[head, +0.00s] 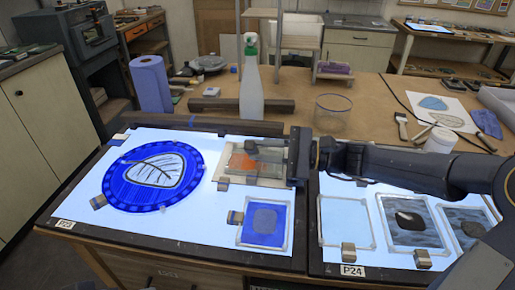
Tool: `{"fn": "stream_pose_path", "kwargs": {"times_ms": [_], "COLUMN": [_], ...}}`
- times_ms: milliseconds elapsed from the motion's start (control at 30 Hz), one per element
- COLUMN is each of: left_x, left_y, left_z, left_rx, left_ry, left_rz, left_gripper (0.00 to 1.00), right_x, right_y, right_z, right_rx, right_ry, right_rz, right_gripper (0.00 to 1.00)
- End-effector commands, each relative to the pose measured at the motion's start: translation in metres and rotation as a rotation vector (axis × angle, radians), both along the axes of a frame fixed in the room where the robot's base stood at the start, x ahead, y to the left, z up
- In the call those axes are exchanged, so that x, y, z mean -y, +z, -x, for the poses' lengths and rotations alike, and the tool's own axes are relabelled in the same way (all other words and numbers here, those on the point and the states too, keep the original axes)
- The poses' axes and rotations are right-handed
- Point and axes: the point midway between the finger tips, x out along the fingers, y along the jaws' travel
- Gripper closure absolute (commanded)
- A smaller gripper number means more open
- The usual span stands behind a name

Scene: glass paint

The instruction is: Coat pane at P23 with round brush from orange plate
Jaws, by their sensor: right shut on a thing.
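The light table labelled P23 (65,223) bears a large round blue pane (120,190) with a pale leaf shape and dark veins. A smaller square blue pane (246,237) with a dark blot lies at its lower right. The orange plate (240,163) lies in a clear tray at the table's back right. My right gripper (268,150) reaches in from the right, over the plate's right side. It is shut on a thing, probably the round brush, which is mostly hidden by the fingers. My left gripper is not in view.
Metal clips (98,201) hold the pane's edges. A spray bottle (251,90), blue paper roll (151,85) and glass jar (331,112) stand behind. The P24 light table (390,255) with several square panes lies at right, under my right arm.

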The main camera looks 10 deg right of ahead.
Motion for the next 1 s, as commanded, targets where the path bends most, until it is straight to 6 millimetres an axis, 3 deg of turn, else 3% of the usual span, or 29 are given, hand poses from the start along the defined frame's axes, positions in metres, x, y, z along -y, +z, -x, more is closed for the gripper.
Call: {"fn": "stream_pose_path", "kwargs": {"times_ms": [1000], "left_x": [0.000], "left_y": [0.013], "left_z": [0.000], "left_rx": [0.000], "left_ry": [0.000], "left_rz": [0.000], "left_gripper": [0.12], "right_x": [0.056], "right_y": [-0.001], "right_z": [0.016], "right_rx": [0.000], "right_ry": [0.000], "right_rz": [0.000], "right_gripper": [1.00]}}
